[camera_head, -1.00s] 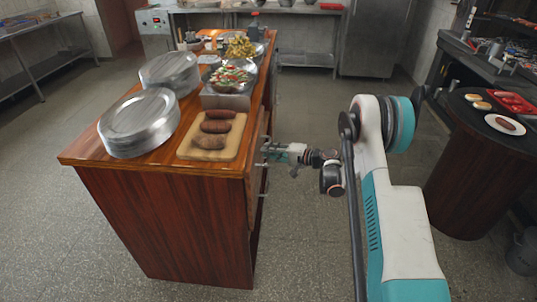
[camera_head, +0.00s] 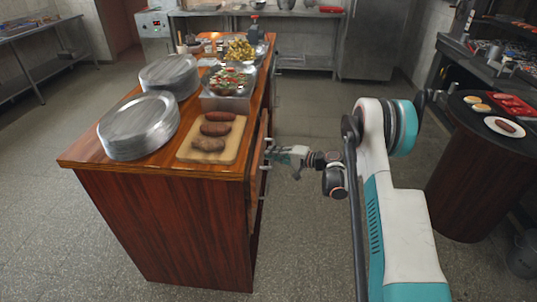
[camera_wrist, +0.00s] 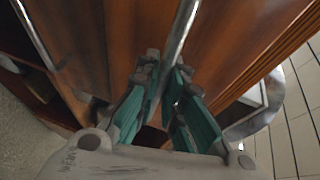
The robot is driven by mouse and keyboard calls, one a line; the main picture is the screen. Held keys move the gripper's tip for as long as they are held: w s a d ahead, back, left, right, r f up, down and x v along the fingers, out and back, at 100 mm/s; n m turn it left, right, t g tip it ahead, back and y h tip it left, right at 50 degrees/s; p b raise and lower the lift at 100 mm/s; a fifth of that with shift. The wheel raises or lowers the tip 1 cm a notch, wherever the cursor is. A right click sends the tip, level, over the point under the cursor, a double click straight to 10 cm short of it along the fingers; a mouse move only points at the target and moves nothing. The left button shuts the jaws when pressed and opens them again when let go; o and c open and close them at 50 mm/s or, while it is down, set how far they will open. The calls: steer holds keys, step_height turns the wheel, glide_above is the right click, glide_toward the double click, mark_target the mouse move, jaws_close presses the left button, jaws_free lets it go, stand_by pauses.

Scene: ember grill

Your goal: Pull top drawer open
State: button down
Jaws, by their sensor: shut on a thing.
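The wooden counter (camera_head: 165,210) has its drawer side facing right, seen nearly edge-on in the head view. The top drawer (camera_head: 257,160) appears to stand slightly out from the counter's side. My gripper (camera_head: 272,153) is at this drawer's front, just below the counter top. In the wrist view, my gripper (camera_wrist: 163,80) is shut on a metal bar handle (camera_wrist: 181,28) that runs up between its fingers. The inside of the drawer cannot be seen in the head view.
Another bar handle (camera_wrist: 33,32) shows left in the wrist view. Stacked plates (camera_head: 140,125) and a board (camera_head: 186,152) with sausages and a patty stand on the counter. A round table (camera_head: 465,190) stands at right. Open floor (camera_head: 310,240) lies between.

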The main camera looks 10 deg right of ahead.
steer(key=s+d, duration=0.3)
steer(key=d, duration=0.6)
steer(key=s+d, duration=0.3)
steer(key=d, duration=0.6)
steer(key=shift+d, duration=0.3)
steer(key=shift+s, duration=0.1)
steer(key=c, duration=2)
jaws_free()
steer(key=shift+o, duration=0.2)
steer(key=v, duration=1.2)
